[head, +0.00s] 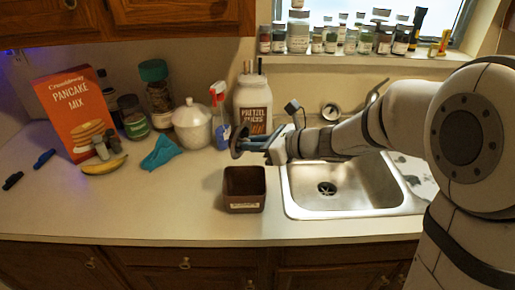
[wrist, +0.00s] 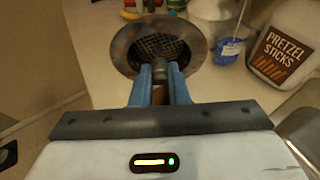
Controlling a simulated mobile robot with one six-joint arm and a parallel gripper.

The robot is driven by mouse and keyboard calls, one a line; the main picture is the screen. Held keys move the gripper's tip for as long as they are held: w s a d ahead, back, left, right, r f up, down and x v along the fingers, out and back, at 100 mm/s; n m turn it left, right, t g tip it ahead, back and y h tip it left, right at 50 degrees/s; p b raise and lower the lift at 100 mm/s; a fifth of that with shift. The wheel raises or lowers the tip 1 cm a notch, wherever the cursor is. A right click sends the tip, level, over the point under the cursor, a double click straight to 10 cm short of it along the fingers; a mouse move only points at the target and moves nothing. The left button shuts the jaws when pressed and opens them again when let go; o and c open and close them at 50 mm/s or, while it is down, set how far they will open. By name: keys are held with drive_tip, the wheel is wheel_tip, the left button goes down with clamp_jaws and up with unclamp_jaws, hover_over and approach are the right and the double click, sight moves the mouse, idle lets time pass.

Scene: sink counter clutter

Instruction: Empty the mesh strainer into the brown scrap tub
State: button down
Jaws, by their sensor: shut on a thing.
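The mesh strainer (head: 238,141) is a dark round disc in the head view, held tilted, nearly on its side, above and behind the brown scrap tub. In the wrist view its wide grey, brown-stained rim (wrist: 126,50) surrounds a dark mesh; I cannot make out any scraps in it. My gripper (head: 267,144) has blue fingers, which also show in the wrist view (wrist: 160,88), shut on the strainer's handle. The brown scrap tub (head: 244,204) stands upright on the counter left of the sink, open at the top, with a pale label. I cannot see its bottom clearly.
The steel sink (head: 345,190) is right of the tub. A pretzel sticks jar (head: 252,98), spray bottle (head: 219,115) and white lidded jar (head: 192,127) stand behind. A teal cloth (head: 162,153) and banana (head: 104,166) lie left.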

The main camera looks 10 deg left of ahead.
drive_tip(key=shift+f+t+y+b, duration=0.25)
drive_tip(key=shift+y+b, duration=0.45)
drive_tip(key=shift+b, duration=1.3)
drive_tip(key=shift+f+t+y+b, duration=0.2)
drive_tip(key=shift+y+b, duration=0.5)
drive_tip(key=shift+b, duration=1.3)
drive_tip(key=y+b, duration=0.1)
drive_tip(key=b, duration=0.3)
drive_tip(key=f+y+b, duration=0.1)
drive_tip(key=y+b, duration=0.1)
drive_tip(key=b, duration=0.3)
drive_tip(key=shift+a+t, duration=0.15)
drive_tip(key=shift+t, duration=0.1)
drive_tip(key=shift+r+t+y+b, duration=0.1)
drive_tip(key=shift+t+y+b, duration=0.25)
drive_tip(key=shift+b, duration=0.4)
